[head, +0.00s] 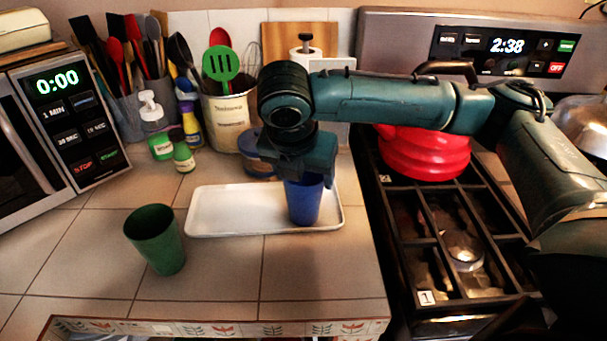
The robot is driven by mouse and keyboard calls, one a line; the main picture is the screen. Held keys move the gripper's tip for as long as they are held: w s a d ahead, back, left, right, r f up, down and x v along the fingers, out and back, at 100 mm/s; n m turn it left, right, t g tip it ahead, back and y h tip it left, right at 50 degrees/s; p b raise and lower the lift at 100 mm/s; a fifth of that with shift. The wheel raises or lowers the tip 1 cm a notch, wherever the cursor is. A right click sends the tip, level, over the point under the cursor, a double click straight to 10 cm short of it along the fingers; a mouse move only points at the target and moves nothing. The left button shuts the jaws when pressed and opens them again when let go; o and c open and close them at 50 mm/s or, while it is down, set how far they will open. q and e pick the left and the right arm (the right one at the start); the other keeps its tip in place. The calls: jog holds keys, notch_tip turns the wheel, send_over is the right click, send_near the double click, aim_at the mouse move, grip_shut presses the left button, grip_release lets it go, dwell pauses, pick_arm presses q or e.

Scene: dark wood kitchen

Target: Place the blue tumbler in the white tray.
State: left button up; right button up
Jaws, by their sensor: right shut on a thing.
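The blue tumbler (303,203) is upright at the right end of the white tray (228,222). I cannot tell whether its base touches the tray or is slightly above it. My right gripper (303,177) comes down from above and is shut on the tumbler's upper part, hiding its rim. The white tray is a shallow rectangle on the tiled counter, and the rest of it is empty. My left gripper is not in view.
A green tumbler (155,240) stands on the counter left of the tray. Bottles (160,145) and a utensil crock (228,118) stand behind. A microwave (55,120) is at left. The stove (440,235) with a red kettle (423,155) is at right. The front-left counter is clear.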

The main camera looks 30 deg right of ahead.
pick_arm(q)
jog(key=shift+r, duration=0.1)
pick_arm(e)
jog(key=shift+f, duration=0.2)
jog(key=o, duration=0.8)
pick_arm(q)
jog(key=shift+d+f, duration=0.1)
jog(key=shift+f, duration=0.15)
pick_arm(e)
jog(key=o, duration=0.4)
jog(key=shift+o, duration=0.2)
pick_arm(q)
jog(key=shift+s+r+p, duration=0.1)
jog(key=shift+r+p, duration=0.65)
jog(key=shift+p, duration=0.4)
pick_arm(e)
jog(key=v, duration=1.2)
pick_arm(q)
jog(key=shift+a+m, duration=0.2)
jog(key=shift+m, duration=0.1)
